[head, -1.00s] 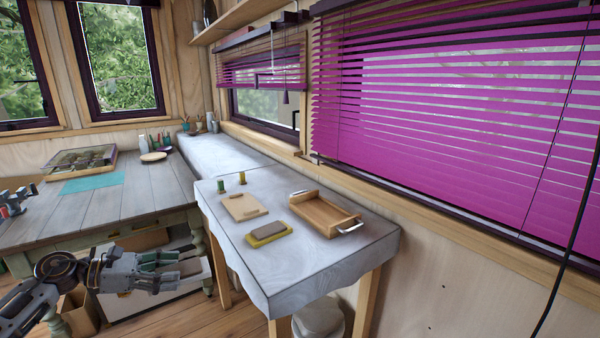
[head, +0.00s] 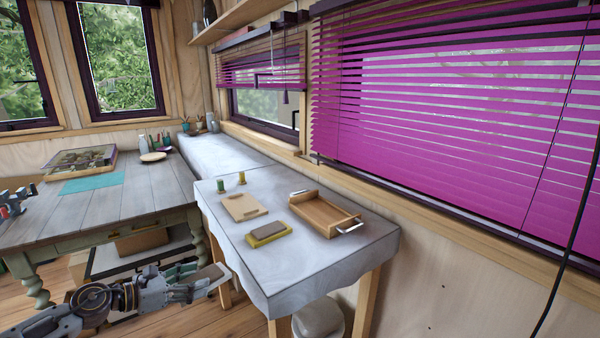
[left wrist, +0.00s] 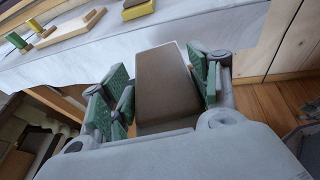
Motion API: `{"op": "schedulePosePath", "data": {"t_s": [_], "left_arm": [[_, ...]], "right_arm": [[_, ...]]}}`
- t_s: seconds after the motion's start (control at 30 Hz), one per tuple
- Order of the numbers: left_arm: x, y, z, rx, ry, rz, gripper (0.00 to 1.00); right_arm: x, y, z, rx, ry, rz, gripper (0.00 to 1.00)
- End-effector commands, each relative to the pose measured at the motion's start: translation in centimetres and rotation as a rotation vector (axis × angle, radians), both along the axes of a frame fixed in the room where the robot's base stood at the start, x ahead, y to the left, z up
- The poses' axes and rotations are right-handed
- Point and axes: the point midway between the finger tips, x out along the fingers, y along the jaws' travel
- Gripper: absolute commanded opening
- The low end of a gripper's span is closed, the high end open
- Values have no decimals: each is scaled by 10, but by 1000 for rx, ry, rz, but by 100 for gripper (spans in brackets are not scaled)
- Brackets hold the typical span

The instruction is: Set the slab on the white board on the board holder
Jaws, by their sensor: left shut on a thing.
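My left gripper (head: 198,284) is shut on a brown-grey slab (left wrist: 167,85), held between its green-padded fingers. The slab's end also shows in the head view (head: 214,274), beside the near-left side of the light grey table and below its top. A pale board (head: 239,203) with a raised strip at its near edge lies flat on that table. Beside it, a yellow block (head: 255,242) carries a grey-brown top. I cannot tell for sure which piece is the board holder. My right gripper is not in view.
The grey table's (head: 290,265) front edge is bare. A plank table (head: 130,205) stands at left.

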Motion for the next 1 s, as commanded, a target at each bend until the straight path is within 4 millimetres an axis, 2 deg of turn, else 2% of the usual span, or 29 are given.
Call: {"op": "schedulePosePath", "data": {"t_s": [0.57,0.77,1.0], "left_arm": [[-1,-6,-22,-1,-5,124,17],[-2,-7,-27,-3,-3,150,17],[-4,-8,-34,-2,-1,176,17]], "right_arm": [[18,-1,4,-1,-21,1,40],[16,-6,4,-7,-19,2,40],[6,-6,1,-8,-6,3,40]]}}
